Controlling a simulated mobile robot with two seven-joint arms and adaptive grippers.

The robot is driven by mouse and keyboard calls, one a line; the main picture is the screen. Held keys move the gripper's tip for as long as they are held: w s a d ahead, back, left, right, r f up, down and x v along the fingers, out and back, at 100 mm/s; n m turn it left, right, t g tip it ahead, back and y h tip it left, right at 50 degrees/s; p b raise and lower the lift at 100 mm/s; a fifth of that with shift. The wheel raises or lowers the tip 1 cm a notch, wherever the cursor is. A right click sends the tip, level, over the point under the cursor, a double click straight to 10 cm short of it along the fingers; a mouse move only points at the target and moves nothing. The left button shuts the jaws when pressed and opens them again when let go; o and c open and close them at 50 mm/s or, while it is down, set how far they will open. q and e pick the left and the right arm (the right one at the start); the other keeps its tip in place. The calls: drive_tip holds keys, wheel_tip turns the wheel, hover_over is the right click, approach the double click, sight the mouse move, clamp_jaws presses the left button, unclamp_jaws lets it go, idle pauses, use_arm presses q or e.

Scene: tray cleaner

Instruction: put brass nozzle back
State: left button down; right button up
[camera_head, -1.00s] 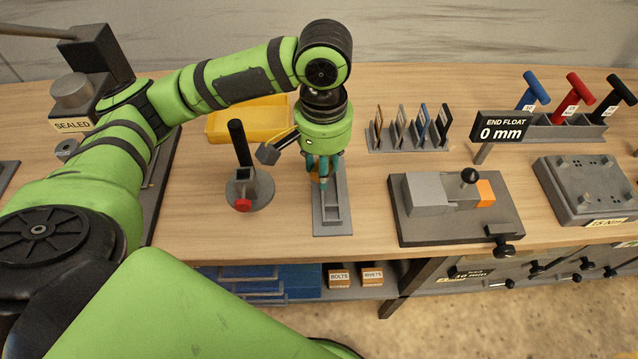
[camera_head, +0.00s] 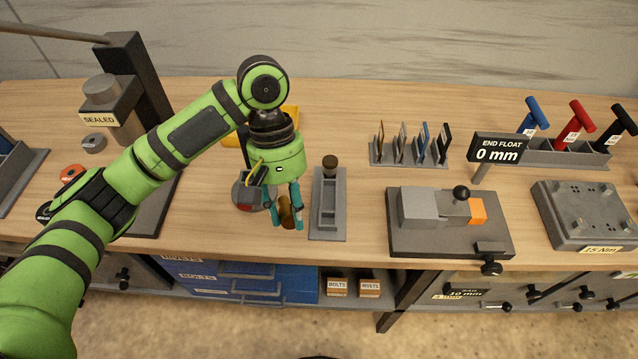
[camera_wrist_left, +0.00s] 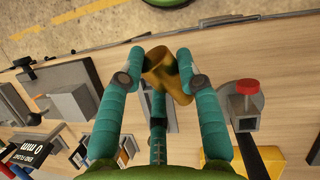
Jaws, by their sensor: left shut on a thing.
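My left gripper (camera_head: 287,218) is shut on the brass nozzle (camera_head: 290,208), a gold-brown cylinder. In the left wrist view the nozzle (camera_wrist_left: 165,72) sits tilted between the teal fingers (camera_wrist_left: 158,85), which partly cover it. In the head view the gripper hangs just left of a narrow grey holder (camera_head: 328,222) with a long slot. A dark brown round piece (camera_head: 330,163) stands at the holder's far end. My right gripper is out of view.
A round grey stand with a red knob (camera_head: 245,195) is behind and left of my gripper, partly hidden. A yellow bin (camera_head: 291,115) is behind my arm. A grey fixture (camera_head: 405,240) stands right of the holder. The bench's front edge is close below the gripper.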

use_arm(q)
drive_tip(key=w+d+r+n+g+h+p, duration=0.1)
drive_tip(key=d+r+n+g+h+p, duration=0.1)
drive_tip(key=d+n+h, duration=0.55)
drive_tip(key=n+t+h+p, duration=0.3)
drive_tip(key=n+t+h, duration=0.4)
drive_tip(key=n+t, duration=0.55)
hover_over(322, 213)
drive_tip(key=s, duration=0.2)
wheel_tip(322, 213, down, 5)
drive_tip(key=m+t, duration=0.1)
wheel_tip(322, 213, down, 6)
drive_tip(key=b, duration=0.6)
drive_tip(key=shift+w+b, duration=0.1)
drive_tip(key=shift+b, duration=0.2)
drive_tip(key=shift+f, duration=0.3)
drive_tip(key=shift+f+b, duration=0.15)
drive_tip(key=shift+b, duration=0.2)
